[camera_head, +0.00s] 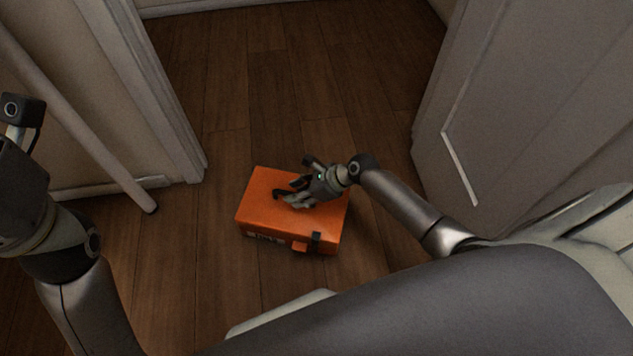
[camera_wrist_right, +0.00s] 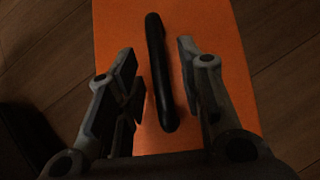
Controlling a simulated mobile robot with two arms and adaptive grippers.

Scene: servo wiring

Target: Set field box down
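The field box is an orange case (camera_head: 265,205) in the middle of the head view, lying flat, with a dark latch on its front side. It appears to rest on the wooden floor. My right gripper (camera_head: 286,196) is over its top. In the right wrist view my right gripper (camera_wrist_right: 158,85) is open, its two fingers apart on either side of the black handle (camera_wrist_right: 160,75), with gaps to both. The orange lid (camera_wrist_right: 215,25) shows behind the handle. Of my left arm only links show at the left edge; its gripper fingers are not seen.
A white door (camera_head: 540,110) with a long pale handle stands at the right. A wall end (camera_head: 150,90) and a grey pole (camera_head: 80,120) are at the left. The wooden floor (camera_head: 290,70) beyond the box is clear.

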